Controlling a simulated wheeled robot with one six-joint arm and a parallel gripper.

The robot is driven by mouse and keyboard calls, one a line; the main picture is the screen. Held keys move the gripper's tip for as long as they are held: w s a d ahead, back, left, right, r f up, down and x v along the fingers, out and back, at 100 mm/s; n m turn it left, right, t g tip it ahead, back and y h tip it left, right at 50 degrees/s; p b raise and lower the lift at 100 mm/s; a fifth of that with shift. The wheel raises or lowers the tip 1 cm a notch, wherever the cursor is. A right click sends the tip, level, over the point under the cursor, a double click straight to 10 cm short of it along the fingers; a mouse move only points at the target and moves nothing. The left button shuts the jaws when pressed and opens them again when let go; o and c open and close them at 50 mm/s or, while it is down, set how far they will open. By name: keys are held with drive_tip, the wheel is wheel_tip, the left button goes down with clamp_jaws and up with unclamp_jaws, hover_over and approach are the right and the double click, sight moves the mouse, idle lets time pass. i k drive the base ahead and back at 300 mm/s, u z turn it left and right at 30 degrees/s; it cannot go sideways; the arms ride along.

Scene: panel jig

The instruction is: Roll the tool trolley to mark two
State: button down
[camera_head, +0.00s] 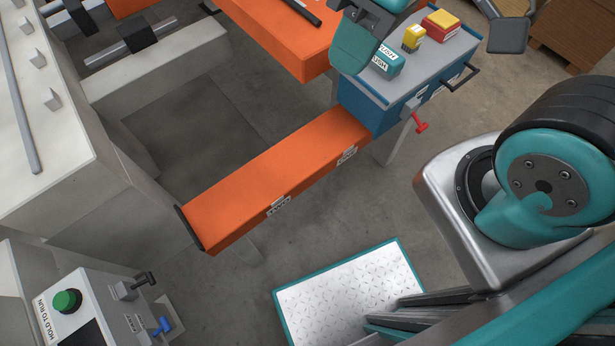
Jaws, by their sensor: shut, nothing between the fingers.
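A teal and dark part of my arm covers the trolley's back left corner. I cannot make out my gripper's fingers.
A control box with a green button (66,301) is at the lower left, a teal-edged metal plate (345,290) at the bottom middle. Grey machine frames (150,75) fill the left. Bare floor lies between beam and plate.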

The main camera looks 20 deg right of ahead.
sight(379, 104)
drive_tip(key=u, duration=1)
drive_tip(key=k, duration=1.05)
drive_tip(key=z, duration=1.15)
